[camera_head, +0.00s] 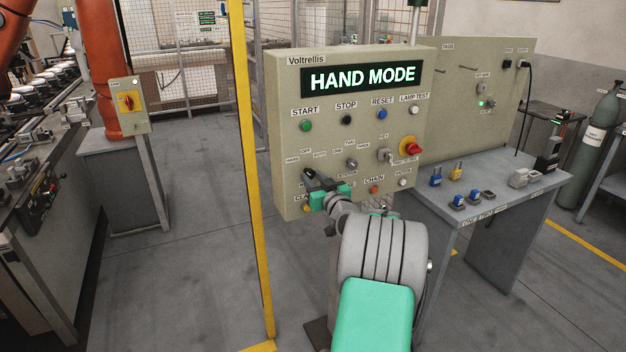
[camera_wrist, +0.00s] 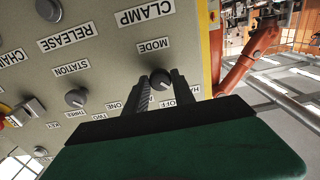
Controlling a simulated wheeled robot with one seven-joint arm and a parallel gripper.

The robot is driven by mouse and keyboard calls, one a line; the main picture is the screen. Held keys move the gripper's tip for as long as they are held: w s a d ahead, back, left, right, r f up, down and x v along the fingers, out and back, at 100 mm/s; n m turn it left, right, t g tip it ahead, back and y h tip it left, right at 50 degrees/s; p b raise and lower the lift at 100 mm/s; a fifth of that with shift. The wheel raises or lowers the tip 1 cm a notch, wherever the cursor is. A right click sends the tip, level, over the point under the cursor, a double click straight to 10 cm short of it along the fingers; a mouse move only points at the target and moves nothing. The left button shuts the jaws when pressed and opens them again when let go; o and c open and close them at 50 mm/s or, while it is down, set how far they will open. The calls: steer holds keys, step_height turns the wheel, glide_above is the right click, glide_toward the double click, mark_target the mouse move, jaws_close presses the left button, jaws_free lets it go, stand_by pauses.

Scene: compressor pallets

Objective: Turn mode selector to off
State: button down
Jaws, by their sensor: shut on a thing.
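The beige Voltrellis control panel (camera_head: 283,150) stands in the middle of the head view. Its display (camera_head: 363,78) reads HAND MODE. The mode selector is a small dark round knob (camera_wrist: 160,79) under the MODE label in the wrist view, where the panel appears upside down. HAND and OFF labels are partly hidden by my gripper (camera_wrist: 161,83). One dark finger lies on each side of the knob, and the fingers are shut on it. In the head view my gripper (camera_head: 312,181) is at the panel's lower left and hides the knob. The knob's pointer direction cannot be told.
The grey station knob (camera_wrist: 76,98) is beside my gripper, with a key switch (camera_wrist: 30,110) farther along. A red emergency stop (camera_head: 409,146) sits at the panel's right. A yellow post (camera_head: 252,170) stands close to the left. A grey table (camera_head: 500,190) with padlocks stands right.

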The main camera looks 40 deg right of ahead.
steer(key=m+b, duration=0.2)
steer(key=m, duration=0.1)
steer(key=shift+a+f+m, duration=0.1)
steer(key=shift+m, duration=0.3)
steer(key=m+b, duration=0.1)
steer(key=m, duration=0.3)
steer(key=shift+m, duration=0.4)
steer(key=c, duration=1.1)
jaws_free()
steer(key=shift+o, duration=0.2)
